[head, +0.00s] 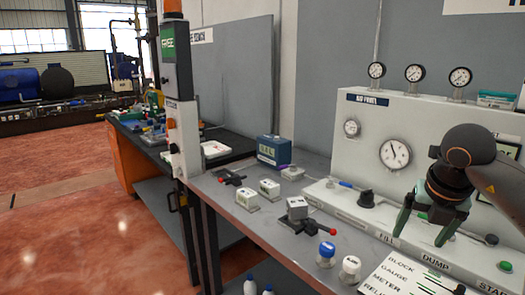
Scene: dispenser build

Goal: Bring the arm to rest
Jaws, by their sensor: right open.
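My right gripper (424,232) comes in from the right edge, in front of the gauge panel (380,112). Its two green fingers point down and are apart, with nothing visible between them. It hangs over the panel's lower ledge, near the FILL and DUMP labels; whether the fingertips touch the ledge I cannot tell. My left gripper does not show.
On the grey bench (240,222) stand a blue-capped piece (326,252), a white-capped piece (349,268), a red-handled valve (298,212) and a blue box (273,150). A white label card (395,278) lies near the front. A tall post (181,100) rises at the left.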

